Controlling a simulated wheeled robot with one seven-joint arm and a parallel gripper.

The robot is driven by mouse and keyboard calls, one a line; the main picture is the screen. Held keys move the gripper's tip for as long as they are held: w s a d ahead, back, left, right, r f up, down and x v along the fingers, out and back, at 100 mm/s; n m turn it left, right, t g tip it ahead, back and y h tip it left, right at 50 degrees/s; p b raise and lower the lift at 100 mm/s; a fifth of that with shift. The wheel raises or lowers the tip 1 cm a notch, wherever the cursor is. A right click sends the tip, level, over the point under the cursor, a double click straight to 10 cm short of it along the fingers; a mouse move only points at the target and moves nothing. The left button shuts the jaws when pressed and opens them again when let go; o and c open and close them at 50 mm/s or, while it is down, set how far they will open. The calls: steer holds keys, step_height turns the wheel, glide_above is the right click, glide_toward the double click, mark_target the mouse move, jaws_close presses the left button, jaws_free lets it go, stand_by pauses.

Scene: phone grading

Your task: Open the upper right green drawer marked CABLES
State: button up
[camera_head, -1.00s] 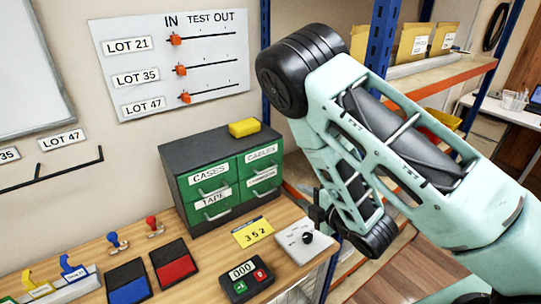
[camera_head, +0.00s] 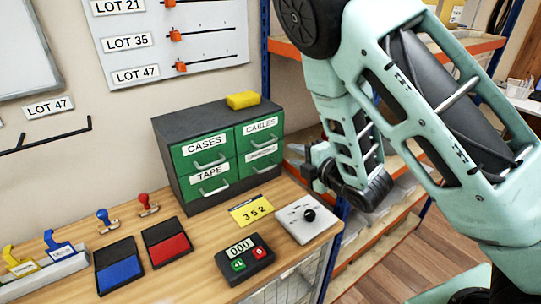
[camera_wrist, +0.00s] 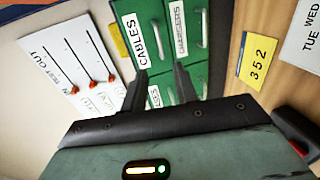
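The green CABLES drawer (camera_head: 270,137) is at the upper right of the dark cabinet (camera_head: 165,150) and looks closed. In the wrist view the CABLES drawer (camera_wrist: 148,60) appears turned on its side, its handle beside the label. My gripper (camera_wrist: 160,72) has its two dark fingers apart, with nothing between them. The fingers overlap the drawer fronts in that view, but I cannot tell any contact with the handle. In the head view my gripper (camera_head: 306,168) is just right of the cabinet, its fingers small and unclear.
A yellow block (camera_head: 243,100) lies on the cabinet. On the wooden bench (camera_head: 200,262) in front are a yellow 352 card (camera_head: 251,210), a keypad box (camera_head: 245,260) and a white knob panel (camera_head: 307,220). An orange-beamed shelf (camera_head: 290,50) stands behind my arm.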

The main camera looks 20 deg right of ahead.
mark_target(268, 143)
steer(key=shift+w+a+f+b, duration=0.1)
steer(key=shift+w+f+b, duration=0.15)
steer(key=shift+b, duration=0.55)
steer(key=p+x, duration=0.1)
steer(key=x, duration=0.2)
steer(key=p+x, duration=0.1)
steer(key=x, duration=0.2)
steer(key=p+x, duration=0.2)
steer(key=x, duration=0.2)
steer(key=shift+w+r, duration=0.15)
steer(key=shift+r, duration=0.1)
steer(key=shift+w+a+f, duration=0.25)
steer(key=shift+w, duration=0.35)
jaws_close()
